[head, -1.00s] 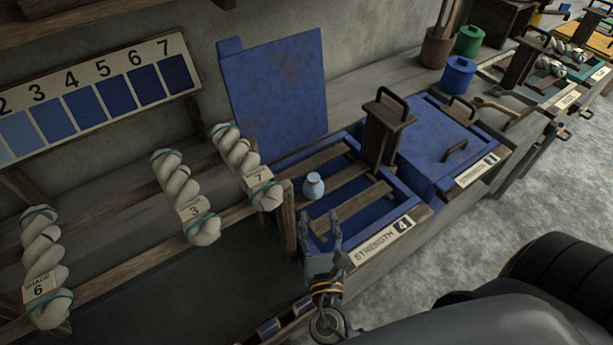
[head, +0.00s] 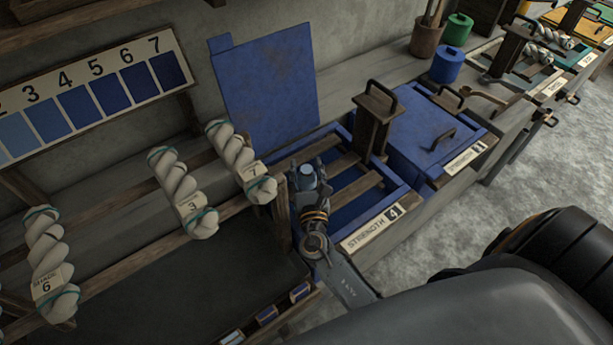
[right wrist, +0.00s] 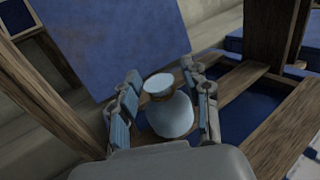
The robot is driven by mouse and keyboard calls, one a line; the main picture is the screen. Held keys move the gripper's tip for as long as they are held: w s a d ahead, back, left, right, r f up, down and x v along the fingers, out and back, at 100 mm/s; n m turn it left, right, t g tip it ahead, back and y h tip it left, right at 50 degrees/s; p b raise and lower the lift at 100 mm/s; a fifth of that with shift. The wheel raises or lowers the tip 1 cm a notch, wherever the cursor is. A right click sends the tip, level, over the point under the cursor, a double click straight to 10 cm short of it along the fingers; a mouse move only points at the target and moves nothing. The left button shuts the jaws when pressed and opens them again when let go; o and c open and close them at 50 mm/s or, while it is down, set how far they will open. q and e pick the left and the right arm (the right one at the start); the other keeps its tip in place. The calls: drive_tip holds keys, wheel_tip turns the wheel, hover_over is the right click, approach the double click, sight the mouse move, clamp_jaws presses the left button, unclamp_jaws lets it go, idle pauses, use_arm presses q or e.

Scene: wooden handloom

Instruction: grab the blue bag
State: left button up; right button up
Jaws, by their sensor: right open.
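The blue bag (head: 308,173) is a small, pale blue, round pouch with a narrow neck and flared top. It sits by the left end of the open blue vat marked strength 4. My right gripper (head: 308,184) is over it, with the jaws open. In the right wrist view the bag (right wrist: 172,115) stands upright between the two fingers of the right gripper (right wrist: 162,84), with the right finger close to its side. I cannot tell whether either finger touches it. What the bag rests on is hidden. My left gripper is not in view.
The open vat (head: 390,205) has wooden slats and an upright wooden block with a handle (head: 374,118). A blue lid (head: 265,85) leans on the wall. Twisted yarn skeins (head: 240,160) hang on rails at left. A closed blue vat (head: 437,133) stands to the right.

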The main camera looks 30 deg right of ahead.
clamp_jaws()
drive_tip(key=shift+r, duration=0.1)
idle(0.3)
